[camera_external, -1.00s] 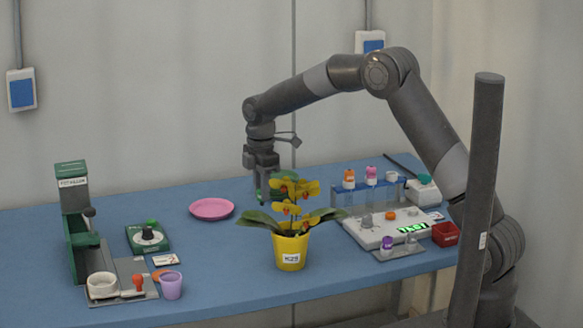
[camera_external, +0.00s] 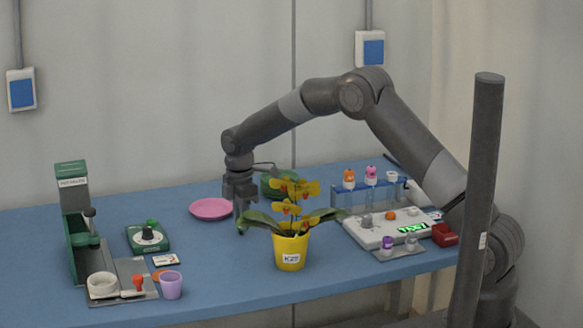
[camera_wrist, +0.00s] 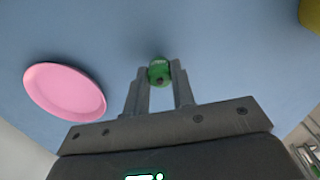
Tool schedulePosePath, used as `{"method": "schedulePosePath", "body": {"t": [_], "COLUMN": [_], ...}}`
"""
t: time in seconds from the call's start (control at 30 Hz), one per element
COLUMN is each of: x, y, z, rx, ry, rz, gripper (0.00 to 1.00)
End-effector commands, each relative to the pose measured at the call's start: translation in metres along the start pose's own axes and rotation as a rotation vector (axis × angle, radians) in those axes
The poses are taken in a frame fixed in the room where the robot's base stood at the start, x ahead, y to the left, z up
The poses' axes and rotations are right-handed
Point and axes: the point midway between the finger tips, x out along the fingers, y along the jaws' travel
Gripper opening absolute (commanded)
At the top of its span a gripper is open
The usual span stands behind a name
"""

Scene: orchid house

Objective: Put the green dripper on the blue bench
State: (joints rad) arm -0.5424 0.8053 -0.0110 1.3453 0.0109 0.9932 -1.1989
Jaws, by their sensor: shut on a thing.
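The green dripper (camera_wrist: 160,72) is a small green piece with a dark spot, held between the fingertips of my gripper (camera_wrist: 159,85) in the wrist view. In the external view my gripper (camera_external: 240,222) points down low over the blue bench (camera_external: 215,275), between the pink plate and the yellow pot. The bench also fills most of the wrist view's background (camera_wrist: 225,60).
A pink plate (camera_external: 211,209) lies left of my gripper. An orchid in a yellow pot (camera_external: 291,250) stands close on the right, with a dark green round thing (camera_external: 270,184) behind it. A green press (camera_external: 73,205) stands at left, a white device (camera_external: 388,230) at right.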

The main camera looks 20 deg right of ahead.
Motion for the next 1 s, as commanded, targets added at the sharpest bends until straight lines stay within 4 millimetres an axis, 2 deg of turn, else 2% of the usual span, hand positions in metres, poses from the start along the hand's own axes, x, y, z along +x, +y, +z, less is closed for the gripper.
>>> {"method": "schedulePosePath", "body": {"t": [0.07, 0.1, 0.33, 0.67, 0.77, 1.0], "x": [0.003, 0.003, 0.003, -0.002, -0.015, -0.066], "y": [0.000, 0.000, 0.000, 0.000, 0.001, 0.001], "z": [0.000, 0.000, 0.000, 0.000, 0.000, 0.000], "rx": [0.000, 0.000, 0.000, 0.000, 0.000, 0.001], "ry": [0.000, 0.000, 0.000, 0.000, 0.001, 0.002], "rz": [-0.001, -0.001, -0.001, 0.001, 0.002, 0.004], "gripper": [0.02, 0.24, 0.43, 0.45, 0.45, 0.45]}}
